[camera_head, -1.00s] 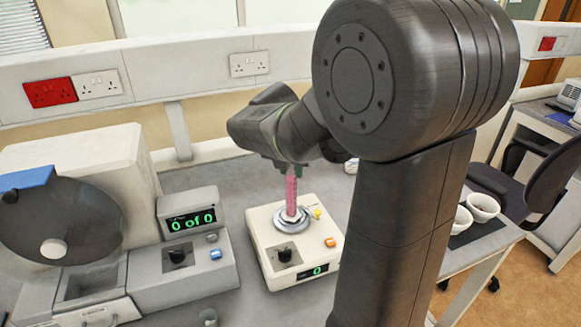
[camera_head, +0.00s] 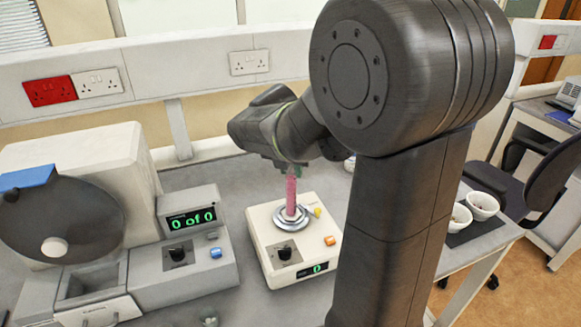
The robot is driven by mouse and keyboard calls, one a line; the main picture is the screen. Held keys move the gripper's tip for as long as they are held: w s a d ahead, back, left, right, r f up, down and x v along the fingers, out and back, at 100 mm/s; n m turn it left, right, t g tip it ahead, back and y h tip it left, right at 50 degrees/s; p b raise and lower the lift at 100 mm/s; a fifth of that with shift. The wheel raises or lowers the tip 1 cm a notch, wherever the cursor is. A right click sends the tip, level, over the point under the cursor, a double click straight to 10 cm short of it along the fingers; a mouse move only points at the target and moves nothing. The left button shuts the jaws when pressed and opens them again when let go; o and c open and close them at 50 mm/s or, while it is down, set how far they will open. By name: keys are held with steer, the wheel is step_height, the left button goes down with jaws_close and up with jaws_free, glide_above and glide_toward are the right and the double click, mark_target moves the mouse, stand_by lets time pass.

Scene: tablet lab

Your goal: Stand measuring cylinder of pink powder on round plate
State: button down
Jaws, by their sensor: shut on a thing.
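The measuring cylinder of pink powder (camera_head: 291,195) is upright over the round plate (camera_head: 287,224) on top of a cream box-shaped device (camera_head: 262,243). Its base appears to be at the plate, but I cannot tell whether it touches. My gripper (camera_head: 288,171) is above it, shut on the cylinder's upper end. The fingertips are small and partly hidden by the wrist, and the cylinder's top is hidden.
The cream device has a black knob (camera_head: 284,253), an orange button (camera_head: 330,240) and a green display. A grey machine with a "0 of 0" display (camera_head: 192,219) stands left. White bowls (camera_head: 482,206) sit on a dark mat at right. My arm hides the bench between.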

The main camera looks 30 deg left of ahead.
stand_by(0.4)
steer(key=c, duration=1)
jaws_free()
steer(key=shift+c, duration=0.2)
steer(key=b+v, duration=0.1)
steer(key=v, duration=1.2)
steer(key=shift+s+r, duration=0.15)
steer(key=shift+r, duration=0.2)
steer(key=x, duration=1.3)
steer(key=shift+w+f+p, duration=0.2)
steer(key=shift+f+p, duration=0.15)
steer(key=shift+r, duration=0.1)
